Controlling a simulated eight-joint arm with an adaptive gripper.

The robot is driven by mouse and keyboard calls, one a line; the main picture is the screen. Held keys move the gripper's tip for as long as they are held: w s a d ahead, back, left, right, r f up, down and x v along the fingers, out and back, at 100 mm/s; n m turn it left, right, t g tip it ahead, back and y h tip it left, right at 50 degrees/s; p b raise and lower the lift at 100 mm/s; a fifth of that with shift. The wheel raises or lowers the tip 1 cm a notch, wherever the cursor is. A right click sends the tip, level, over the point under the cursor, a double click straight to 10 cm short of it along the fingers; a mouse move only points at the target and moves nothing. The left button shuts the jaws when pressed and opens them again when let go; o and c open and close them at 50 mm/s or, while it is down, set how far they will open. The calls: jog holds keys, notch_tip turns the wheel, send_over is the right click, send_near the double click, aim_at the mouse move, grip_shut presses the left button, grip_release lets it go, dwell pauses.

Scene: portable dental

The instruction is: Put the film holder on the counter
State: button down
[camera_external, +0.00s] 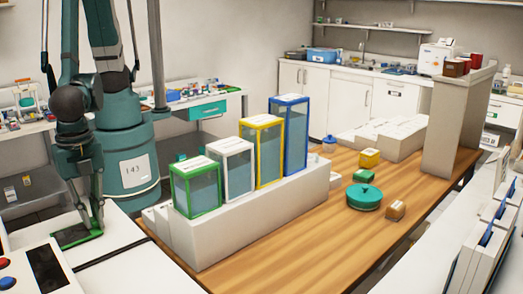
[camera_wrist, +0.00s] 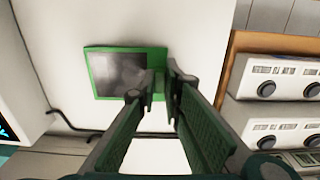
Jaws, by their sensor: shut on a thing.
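The film holder, a flat green frame with a dark grey panel, shows at the lower left in the external view (camera_external: 72,237) and at upper centre left in the wrist view (camera_wrist: 118,72). It is over a white surface (camera_external: 125,246) and looks nearly flat. I cannot tell whether it touches the surface. My gripper (camera_external: 97,229) points down at its right end. In the wrist view the fingertips (camera_wrist: 160,87) are close together on the green right edge of the film holder. The fingers hide part of that edge.
Green, white, yellow and blue clear-sided boxes stand on a white stepped stand (camera_external: 255,225) on the wooden table (camera_external: 300,255). A console with red and blue buttons (camera_external: 35,270) is near the film holder. Black cable (camera_wrist: 75,130) and white units with knobs (camera_wrist: 270,85) flank it.

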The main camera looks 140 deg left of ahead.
jog(key=shift+f, duration=0.3)
jog(key=c, duration=2.5)
grip_release()
jog(key=shift+r, duration=0.15)
notch_tip(320, 180, up, 12)
jog(key=p, duration=0.1)
jog(key=shift+a, duration=0.1)
